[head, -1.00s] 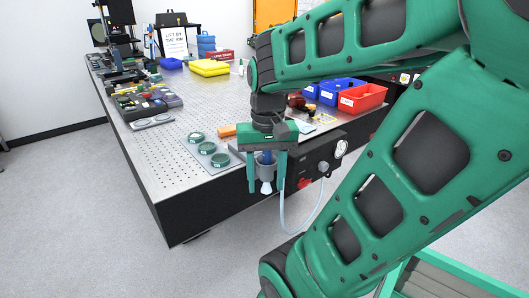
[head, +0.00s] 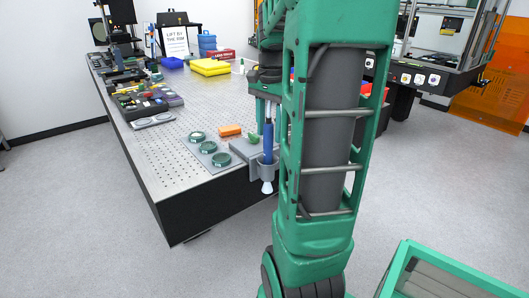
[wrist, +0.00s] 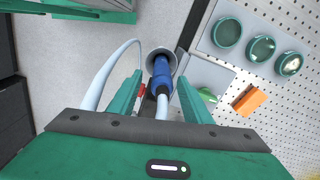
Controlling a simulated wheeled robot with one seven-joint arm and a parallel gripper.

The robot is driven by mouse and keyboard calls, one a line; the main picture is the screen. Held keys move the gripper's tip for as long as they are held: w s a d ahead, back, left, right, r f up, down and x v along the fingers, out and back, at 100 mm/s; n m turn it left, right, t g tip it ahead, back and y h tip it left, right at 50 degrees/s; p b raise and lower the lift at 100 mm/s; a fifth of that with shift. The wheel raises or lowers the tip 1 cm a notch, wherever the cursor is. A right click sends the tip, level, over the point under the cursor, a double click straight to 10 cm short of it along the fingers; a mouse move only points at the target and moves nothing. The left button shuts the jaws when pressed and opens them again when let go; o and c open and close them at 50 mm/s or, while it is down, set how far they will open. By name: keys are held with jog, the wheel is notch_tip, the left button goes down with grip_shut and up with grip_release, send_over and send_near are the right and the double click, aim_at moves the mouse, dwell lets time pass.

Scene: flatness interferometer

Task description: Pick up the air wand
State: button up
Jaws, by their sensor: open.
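The air wand (head: 267,137) is blue and stands upright in a grey holder (head: 267,168) at the table's front edge, its pale nozzle pointing down below the holder. In the wrist view the blue wand (wrist: 161,76) sits in the holder's ring, with a pale hose running from it. My gripper (wrist: 158,88) is open, with its green fingers on either side of the wand and its hose end in that view. I cannot tell whether either finger touches the wand. In the head view my gripper is partly hidden behind my arm.
Several round green-rimmed pieces on a grey plate (head: 209,147) lie left of the holder. An orange block (head: 230,130) lies just behind it. A parts tray (head: 146,100) and yellow trays (head: 210,67) stand farther back.

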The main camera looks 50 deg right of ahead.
aim_at(268, 145)
jog(key=shift+w+a+f, duration=0.1)
jog(key=shift+f, duration=1.35)
jog(key=shift+w+f, duration=0.1)
jog(key=shift+f, duration=1.35)
jog(key=shift+c, duration=0.7)
grip_shut()
